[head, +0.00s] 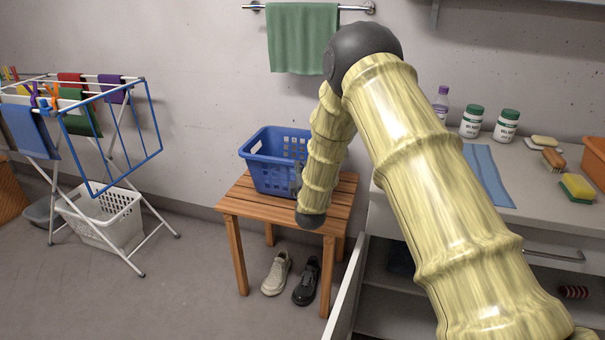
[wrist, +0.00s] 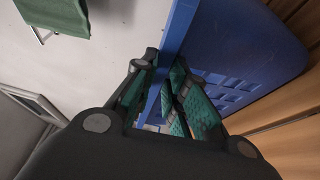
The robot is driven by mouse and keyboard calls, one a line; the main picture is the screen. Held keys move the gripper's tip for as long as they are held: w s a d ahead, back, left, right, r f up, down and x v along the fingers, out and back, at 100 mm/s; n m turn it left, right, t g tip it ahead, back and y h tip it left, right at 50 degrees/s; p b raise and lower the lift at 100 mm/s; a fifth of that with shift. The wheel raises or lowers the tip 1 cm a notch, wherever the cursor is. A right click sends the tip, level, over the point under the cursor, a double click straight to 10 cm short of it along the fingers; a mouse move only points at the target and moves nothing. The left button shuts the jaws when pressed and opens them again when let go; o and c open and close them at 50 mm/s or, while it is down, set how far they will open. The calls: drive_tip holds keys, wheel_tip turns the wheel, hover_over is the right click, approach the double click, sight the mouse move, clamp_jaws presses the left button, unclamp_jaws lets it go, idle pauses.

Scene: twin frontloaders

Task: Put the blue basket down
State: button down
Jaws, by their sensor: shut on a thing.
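The blue basket (head: 268,168) is at the wooden stool (head: 237,205) in the head view, upright over the slatted top. Its base looks to be on or just above the slats; I cannot tell whether it touches. My arm hides its right part. In the wrist view, the basket's rim (wrist: 181,28) runs between the two fingers of my gripper (wrist: 163,98), which is shut on it. The basket's wall (wrist: 235,50) is right of the fingers, with wooden slats (wrist: 285,140) beside it. In the head view my gripper is mostly hidden behind my arm at the basket's right side.
A pair of shoes (head: 276,273) stands under the stool. A drying rack (head: 100,120) with a white basket (head: 108,220) is at left. A counter (head: 530,205) with white bottles (head: 473,122) is at right, its cabinet open below. A green towel (head: 302,40) hangs behind.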

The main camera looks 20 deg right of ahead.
drive_tip(key=shift+f, duration=0.5)
drive_tip(key=c, duration=1.4)
unclamp_jaws()
drive_tip(key=shift+c, duration=0.2)
drive_tip(key=v, duration=1.2)
drive_tip(key=shift+p, duration=0.35)
